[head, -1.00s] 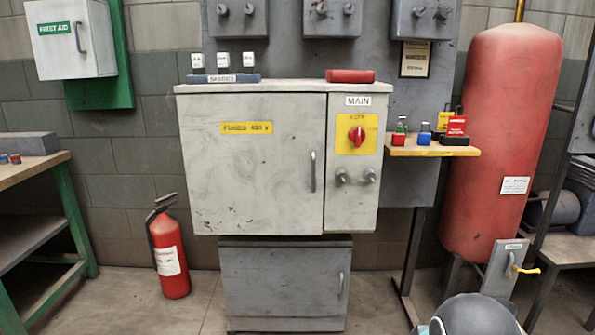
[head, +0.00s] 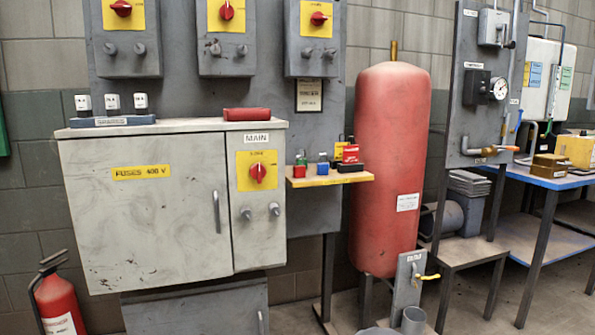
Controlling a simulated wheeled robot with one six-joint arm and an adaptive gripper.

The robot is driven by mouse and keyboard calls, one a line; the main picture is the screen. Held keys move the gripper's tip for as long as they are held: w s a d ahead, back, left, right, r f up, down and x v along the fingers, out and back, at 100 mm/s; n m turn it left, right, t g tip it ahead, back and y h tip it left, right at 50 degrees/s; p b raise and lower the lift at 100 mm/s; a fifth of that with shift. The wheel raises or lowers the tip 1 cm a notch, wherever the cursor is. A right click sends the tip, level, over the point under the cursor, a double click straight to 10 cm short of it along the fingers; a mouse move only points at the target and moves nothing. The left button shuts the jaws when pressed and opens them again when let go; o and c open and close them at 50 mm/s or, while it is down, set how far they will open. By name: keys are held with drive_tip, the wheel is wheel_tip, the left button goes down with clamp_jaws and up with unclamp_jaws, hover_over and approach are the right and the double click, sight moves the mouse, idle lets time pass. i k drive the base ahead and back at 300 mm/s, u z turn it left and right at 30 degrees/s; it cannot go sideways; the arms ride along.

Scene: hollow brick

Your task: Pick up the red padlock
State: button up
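A small red padlock-like block (head: 299,171) sits at the left end of a small wooden shelf (head: 332,180), right of the grey main fuse cabinet (head: 145,215). A green piece shows just above and behind it. A similar small blue block (head: 323,168) stands just to its right. A red tag (head: 350,154) stands at the right on a black base (head: 350,168), with a yellow tag partly behind it. My gripper is not in view.
A large red tank (head: 388,150) stands right of the shelf. Below it is a grey plate with a yellow-handled valve (head: 410,278). A red case (head: 247,114) lies on the cabinet top. A blue-topped bench (head: 555,182) stands at the right, a fire extinguisher (head: 58,300) at lower left.

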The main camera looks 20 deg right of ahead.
sight(299, 170)
drive_tip(key=u, duration=0.9)
drive_tip(key=i, duration=0.6)
drive_tip(key=z, duration=2.55)
